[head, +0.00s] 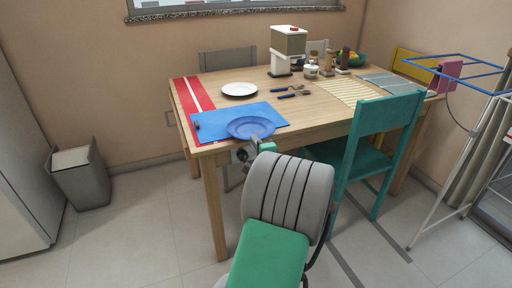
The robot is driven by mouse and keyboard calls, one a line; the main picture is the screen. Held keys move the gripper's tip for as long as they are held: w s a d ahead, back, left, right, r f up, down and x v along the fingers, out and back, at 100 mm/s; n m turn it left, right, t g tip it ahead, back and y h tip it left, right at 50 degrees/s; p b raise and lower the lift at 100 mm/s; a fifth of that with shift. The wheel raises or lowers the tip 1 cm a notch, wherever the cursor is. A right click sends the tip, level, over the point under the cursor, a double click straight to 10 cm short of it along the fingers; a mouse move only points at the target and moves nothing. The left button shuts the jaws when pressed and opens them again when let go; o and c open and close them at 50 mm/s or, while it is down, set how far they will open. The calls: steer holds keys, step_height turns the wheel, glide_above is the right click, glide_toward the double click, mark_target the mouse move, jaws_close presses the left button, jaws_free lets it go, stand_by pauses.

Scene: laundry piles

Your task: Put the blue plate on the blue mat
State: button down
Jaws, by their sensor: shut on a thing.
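The blue plate (250,127) appears over the front right part of the blue mat (229,112), near the table's front edge. It looks nearly level. I cannot tell whether its underside touches the mat or is held slightly above it. My gripper (253,141) is at the plate's near rim and shut on it, just in front of the table edge. The fingertips are small and partly hidden. The far and left parts of the mat are bare except for a small dark item (197,126) near its left edge.
A red striped runner (187,91) lies left of a white plate (239,89). Blue-handled cutlery (289,95), a coffee machine (287,50), jars (311,71) and a yellow striped mat (348,92) stand or lie farther right. A teal chair (375,125) blocks the table's right front.

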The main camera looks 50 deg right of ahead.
steer(key=shift+f, duration=0.2)
steer(key=c, duration=1.5)
jaws_free()
steer(key=shift+c, duration=0.2)
